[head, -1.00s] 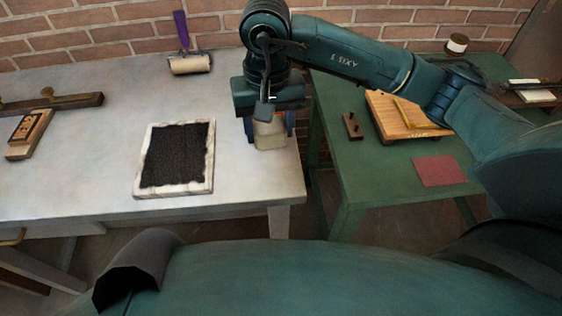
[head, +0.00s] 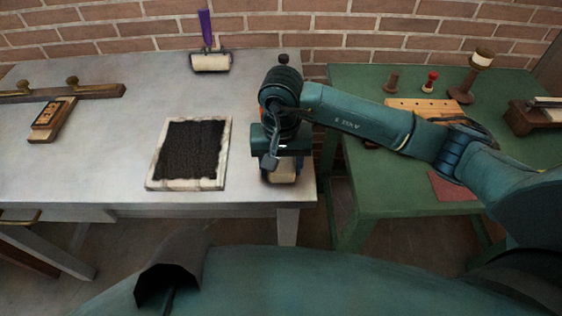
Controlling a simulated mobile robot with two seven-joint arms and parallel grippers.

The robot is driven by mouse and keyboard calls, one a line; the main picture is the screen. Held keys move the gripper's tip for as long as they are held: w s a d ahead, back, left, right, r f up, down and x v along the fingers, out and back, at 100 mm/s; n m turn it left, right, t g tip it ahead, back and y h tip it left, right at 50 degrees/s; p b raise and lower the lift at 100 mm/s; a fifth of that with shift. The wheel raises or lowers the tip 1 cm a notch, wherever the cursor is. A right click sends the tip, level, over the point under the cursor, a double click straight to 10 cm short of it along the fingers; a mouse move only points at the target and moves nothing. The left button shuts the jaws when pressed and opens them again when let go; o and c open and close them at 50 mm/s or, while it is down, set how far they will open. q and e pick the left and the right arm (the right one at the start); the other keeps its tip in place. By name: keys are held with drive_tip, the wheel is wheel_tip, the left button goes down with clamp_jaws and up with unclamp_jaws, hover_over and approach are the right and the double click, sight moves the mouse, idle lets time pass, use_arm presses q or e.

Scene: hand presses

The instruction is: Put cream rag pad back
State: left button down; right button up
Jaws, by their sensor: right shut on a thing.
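The cream rag pad (head: 282,175) is a small pale block below my right gripper (head: 282,172), at the front right corner of the pale grey table (head: 90,170). My right gripper is shut on it, and the gripper body hides its upper part. I cannot tell whether its underside touches the tabletop. My left gripper is not in view.
Left of the pad lies a black inked slab (head: 190,150) with a pale rim. A purple-handled roller (head: 211,60) stands at the back. A gap separates this table from the green table (head: 385,195), which holds a wooden board (head: 425,107).

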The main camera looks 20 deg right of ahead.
sight(281, 163)
drive_tip(key=shift+f, duration=0.15)
drive_tip(key=o, duration=0.6)
drive_tip(key=shift+o, duration=1.4)
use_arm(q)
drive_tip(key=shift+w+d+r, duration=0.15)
use_arm(e)
drive_tip(key=shift+r, duration=0.3)
use_arm(q)
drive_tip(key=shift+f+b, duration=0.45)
drive_tip(key=shift+b, duration=0.25)
use_arm(e)
wheel_tip(281, 163, up, 12)
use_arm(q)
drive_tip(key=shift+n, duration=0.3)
use_arm(e)
drive_tip(key=shift+s+f, duration=0.1)
drive_tip(key=shift+f, duration=0.1)
